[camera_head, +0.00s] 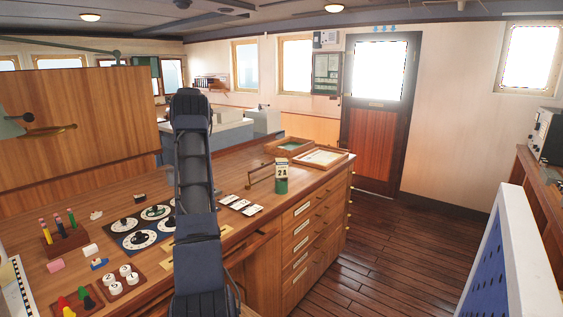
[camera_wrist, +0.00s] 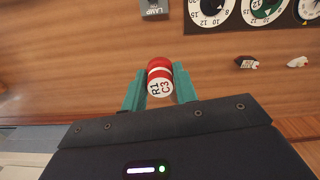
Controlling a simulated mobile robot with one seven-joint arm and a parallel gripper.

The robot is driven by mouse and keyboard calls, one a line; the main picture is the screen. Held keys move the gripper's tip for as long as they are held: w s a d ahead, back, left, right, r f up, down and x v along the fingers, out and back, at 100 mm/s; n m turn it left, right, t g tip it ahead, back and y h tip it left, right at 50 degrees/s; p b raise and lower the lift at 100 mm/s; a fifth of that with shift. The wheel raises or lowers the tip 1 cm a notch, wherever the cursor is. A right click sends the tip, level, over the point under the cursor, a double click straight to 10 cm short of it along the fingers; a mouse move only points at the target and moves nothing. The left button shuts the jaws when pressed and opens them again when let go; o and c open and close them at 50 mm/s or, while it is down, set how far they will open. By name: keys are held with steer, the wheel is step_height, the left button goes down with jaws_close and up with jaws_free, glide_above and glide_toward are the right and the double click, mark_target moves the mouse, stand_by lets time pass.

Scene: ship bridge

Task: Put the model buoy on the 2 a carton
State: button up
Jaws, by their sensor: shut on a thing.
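In the wrist view my gripper (camera_wrist: 159,82) has its two teal fingers closed on the sides of a small round red and white thing marked "R1 C3" (camera_wrist: 160,84), which looks like the model buoy. Wood lies behind it; I cannot tell the gap to it. In the head view my arm hides the gripper and the buoy. The 2A carton (camera_head: 281,178), white above and green below with a "2A" label, stands upright on the wooden counter (camera_head: 232,178), right of my arm near the drawer side. Nothing shows on top of it.
A dial board (camera_head: 143,229), white cards (camera_head: 240,206), a peg stand (camera_head: 62,236) and a tray of coloured pieces (camera_head: 75,302) lie on the counter. Two shallow wooden trays (camera_head: 320,158) lie behind the carton.

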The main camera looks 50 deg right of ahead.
steer(key=s+d+r, duration=0.4)
steer(key=s+d, duration=0.4)
steer(key=s+d+r, duration=0.3)
steer(key=s+d, duration=0.4)
steer(key=s, duration=0.1)
step_height(320, 180, up, 7)
steer(key=m, duration=0.1)
glide_above(282, 160)
steer(key=f, duration=1.8)
steer(key=shift+w+d+f, duration=0.25)
steer(key=shift+w+f, duration=0.05)
steer(key=shift+f, duration=0.1)
steer(key=o, duration=0.9)
steer(key=shift+f, duration=0.1)
steer(key=shift+o, duration=0.2)
step_height(282, 160, up, 12)
